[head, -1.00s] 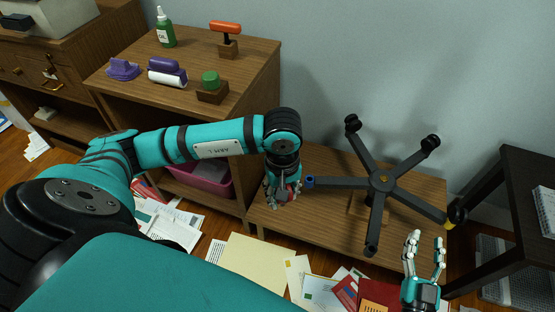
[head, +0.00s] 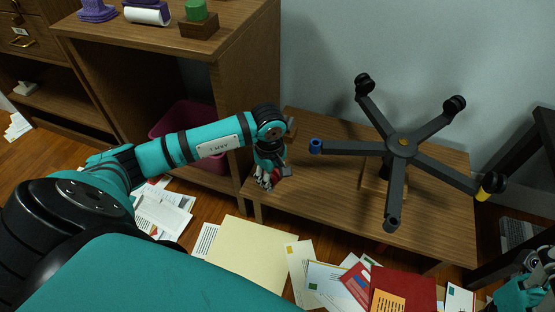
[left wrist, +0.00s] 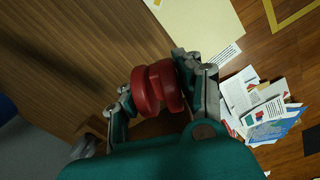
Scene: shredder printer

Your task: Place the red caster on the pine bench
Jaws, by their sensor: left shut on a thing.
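The red caster (left wrist: 157,88) is between the fingers of my left gripper (left wrist: 160,85) in the left wrist view, and a bit of it shows red in the head view (head: 281,173). My left gripper (head: 268,178) is shut on it. In the head view the gripper is over the left end of the low wooden bench (head: 320,190), which I take to be the pine bench. I cannot tell whether the caster touches the bench top. My right gripper (head: 537,268) is at the lower right; its finger opening is unclear.
A dark five-armed chair base (head: 403,146) is held up over the bench by a wooden block (head: 372,178). Its leg with a blue end (head: 316,146) reaches near my left gripper. A taller cabinet (head: 245,110) stands left. Papers (head: 250,255) cover the floor in front.

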